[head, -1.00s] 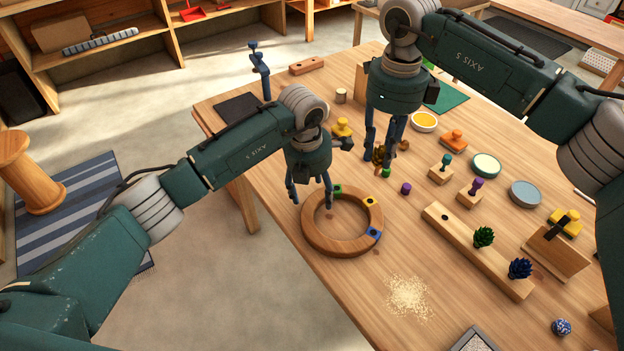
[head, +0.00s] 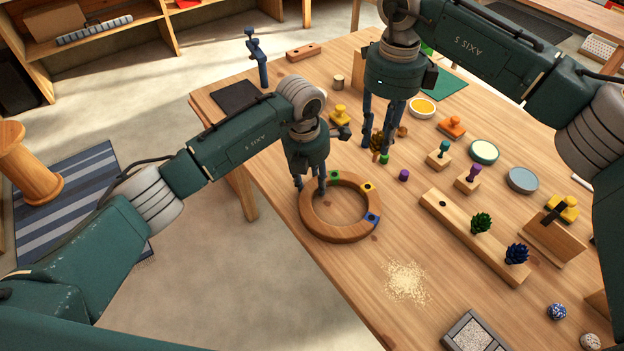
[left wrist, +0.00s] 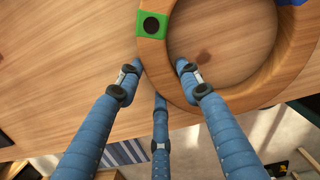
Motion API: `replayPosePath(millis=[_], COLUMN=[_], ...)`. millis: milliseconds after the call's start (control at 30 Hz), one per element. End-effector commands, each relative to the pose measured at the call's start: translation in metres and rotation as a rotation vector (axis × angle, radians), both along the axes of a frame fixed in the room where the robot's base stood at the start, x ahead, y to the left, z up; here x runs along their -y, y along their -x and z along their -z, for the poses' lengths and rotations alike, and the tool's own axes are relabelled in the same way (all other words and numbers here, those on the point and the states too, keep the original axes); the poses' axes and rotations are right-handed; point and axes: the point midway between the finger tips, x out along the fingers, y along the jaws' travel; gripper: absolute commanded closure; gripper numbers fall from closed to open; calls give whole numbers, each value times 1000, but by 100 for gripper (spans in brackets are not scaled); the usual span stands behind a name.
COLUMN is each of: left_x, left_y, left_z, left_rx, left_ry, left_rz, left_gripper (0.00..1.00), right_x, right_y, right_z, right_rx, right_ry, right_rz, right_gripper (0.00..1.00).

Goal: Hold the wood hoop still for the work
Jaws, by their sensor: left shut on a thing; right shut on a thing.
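The wood hoop (head: 333,236) lies flat on the table near its left edge, with green (head: 335,176), yellow (head: 367,187) and blue (head: 371,218) patches, each with a dark spot. My left gripper (head: 311,190) is shut on the hoop's rim at its far left. In the left wrist view the fingers (left wrist: 160,75) straddle the hoop's rim (left wrist: 285,65) beside the green patch (left wrist: 152,24). My right gripper (head: 376,148) is low over the table behind the hoop, shut on a small brown thing (head: 377,140) that its fingers partly hide.
Small green and purple (head: 404,175) pieces lie between hoop and right gripper. A wooden bar (head: 450,217) with a hole and two spiky knobs lies to the right. Pale sawdust (head: 406,283) is in front. Stamps and round tins (head: 484,151) stand farther right.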

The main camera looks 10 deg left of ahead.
Motion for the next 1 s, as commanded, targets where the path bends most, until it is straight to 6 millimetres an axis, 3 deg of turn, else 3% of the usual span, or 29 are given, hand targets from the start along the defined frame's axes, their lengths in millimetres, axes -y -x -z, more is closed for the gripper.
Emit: replayPosePath(millis=[500,767,1000], left_x=[-1,0,0], left_y=[-1,-1,0], left_z=[0,0,0], left_rx=[2,1,1], left_ry=[-1,0,0], left_rz=[0,0,0], left_gripper=[100,100,100], right_x=[0,-2,-1], right_y=[0,-2,-3], right_z=[0,38,41], right_rx=[0,-3,1], right_ry=[0,-2,0], right_rz=[0,65,76], right_gripper=[100,100,100])
